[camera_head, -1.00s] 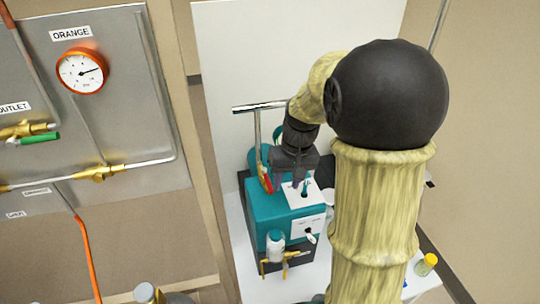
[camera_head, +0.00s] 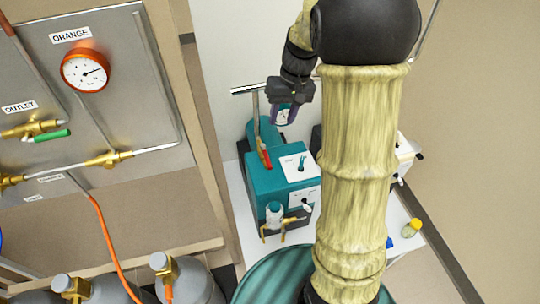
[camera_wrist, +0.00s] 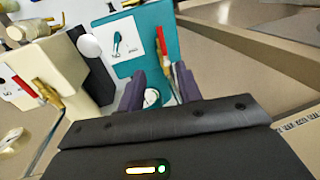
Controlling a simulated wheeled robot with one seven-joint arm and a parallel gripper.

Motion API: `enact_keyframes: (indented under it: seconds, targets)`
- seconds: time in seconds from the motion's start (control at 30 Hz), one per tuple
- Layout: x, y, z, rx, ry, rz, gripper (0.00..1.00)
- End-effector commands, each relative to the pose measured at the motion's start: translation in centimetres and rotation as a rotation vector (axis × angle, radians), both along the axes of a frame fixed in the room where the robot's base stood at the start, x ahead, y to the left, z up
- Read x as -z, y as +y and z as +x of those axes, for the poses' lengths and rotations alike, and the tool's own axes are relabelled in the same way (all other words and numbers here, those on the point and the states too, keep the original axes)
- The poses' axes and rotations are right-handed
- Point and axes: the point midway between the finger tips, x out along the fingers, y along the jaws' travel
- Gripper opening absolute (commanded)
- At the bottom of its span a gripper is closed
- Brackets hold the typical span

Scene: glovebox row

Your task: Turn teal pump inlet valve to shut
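The teal pump (camera_head: 281,186) stands on a white bench, with a white switch panel on its top. Its inlet valve has a red lever (camera_head: 265,158) beside that panel, on the panel's left in the head view. In the wrist view the red lever (camera_wrist: 160,42) and its brass body show just beyond my fingertips. My gripper (camera_head: 284,114) is above and behind the pump, apart from the lever. In the wrist view my gripper (camera_wrist: 160,78) has its two fingers spread with a gap between them, holding nothing. A round white face shows between them, lower down.
A cream pump (camera_wrist: 55,60) with its own red lever stands next to the teal one. A gauge panel (camera_head: 130,60) is at the left, gas cylinders (camera_head: 185,280) at the lower left. A yellow-capped bottle (camera_head: 412,228) stands at right.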

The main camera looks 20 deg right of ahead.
Motion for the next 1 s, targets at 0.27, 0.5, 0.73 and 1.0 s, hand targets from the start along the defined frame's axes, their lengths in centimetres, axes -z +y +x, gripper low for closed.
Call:
enact_keyframes:
  seconds: [0.27,0.5,0.73,1.0]
  targets:
    - [4.2,1.1,-0.1,-0.006,0.006,0.001,0.35]
    - [8.3,1.9,-0.1,-0.005,0.007,0.000,0.35]
    - [12.3,2.7,-0.1,-0.004,0.006,0.001,0.35]
    - [15.7,3.4,-0.1,-0.005,0.003,0.001,0.35]
